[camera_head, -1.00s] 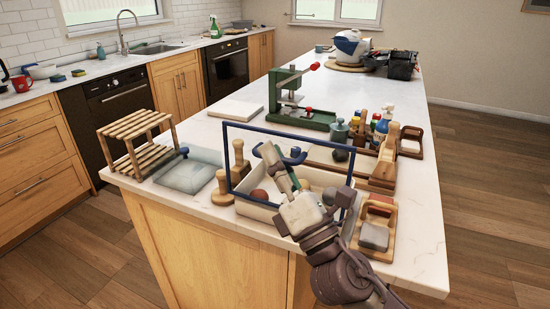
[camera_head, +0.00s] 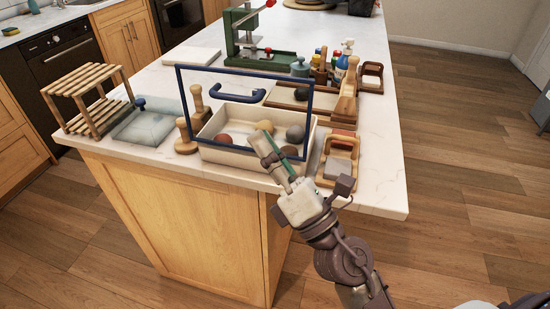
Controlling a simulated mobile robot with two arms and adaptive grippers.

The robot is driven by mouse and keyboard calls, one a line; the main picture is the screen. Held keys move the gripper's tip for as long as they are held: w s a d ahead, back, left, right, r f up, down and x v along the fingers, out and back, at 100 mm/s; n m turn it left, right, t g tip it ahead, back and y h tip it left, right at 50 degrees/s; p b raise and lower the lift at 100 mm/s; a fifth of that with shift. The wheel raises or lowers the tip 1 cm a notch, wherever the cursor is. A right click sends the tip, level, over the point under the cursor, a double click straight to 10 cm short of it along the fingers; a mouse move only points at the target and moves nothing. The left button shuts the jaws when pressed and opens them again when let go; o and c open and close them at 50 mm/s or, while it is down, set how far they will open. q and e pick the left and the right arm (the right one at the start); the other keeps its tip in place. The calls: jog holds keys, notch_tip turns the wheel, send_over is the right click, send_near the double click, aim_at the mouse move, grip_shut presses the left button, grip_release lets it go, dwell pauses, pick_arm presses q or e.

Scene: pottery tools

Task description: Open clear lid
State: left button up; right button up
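A cream box (camera_head: 257,169) stands near the counter's front edge with several round lumps inside. A blue-framed clear lid (camera_head: 245,72) stands raised over it, its pane see-through. A curved blue handle (camera_head: 237,97) shows through the frame's upper part. A translucent slab with a blue knob (camera_head: 149,124) lies on the counter to the left. My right gripper (camera_head: 268,147) is in front of the box's front wall, with its tips overlapping the box in the picture. I cannot tell whether it touches the box or whether its fingers are open. My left gripper is not in view.
A slatted wooden rack (camera_head: 90,96) stands at the left. Wooden stamps (camera_head: 186,137) stand close to the box. A wooden-handled tool (camera_head: 340,157) lies right of it. A green press (camera_head: 256,52) and bottles stand behind. The counter's front right corner is clear.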

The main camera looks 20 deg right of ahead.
jog(key=shift+v, duration=1.3)
